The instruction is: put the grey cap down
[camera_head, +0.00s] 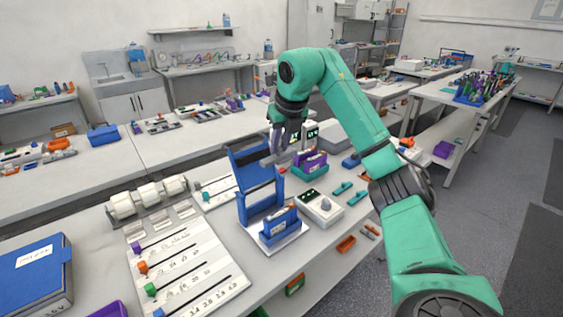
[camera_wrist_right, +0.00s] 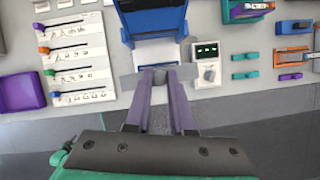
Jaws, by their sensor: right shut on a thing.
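The blue stand also shows in the wrist view (camera_wrist_right: 152,22), just beyond the fingertips. My left gripper is in neither view.
A white meter box (camera_head: 321,207) stands right of the blue stand, with teal pieces (camera_head: 343,188) beyond. A white board with coloured sliders (camera_head: 187,268) lies to the left. A row of white cylinders (camera_head: 148,196) is behind it. A blue binder (camera_head: 34,272) is at far left.

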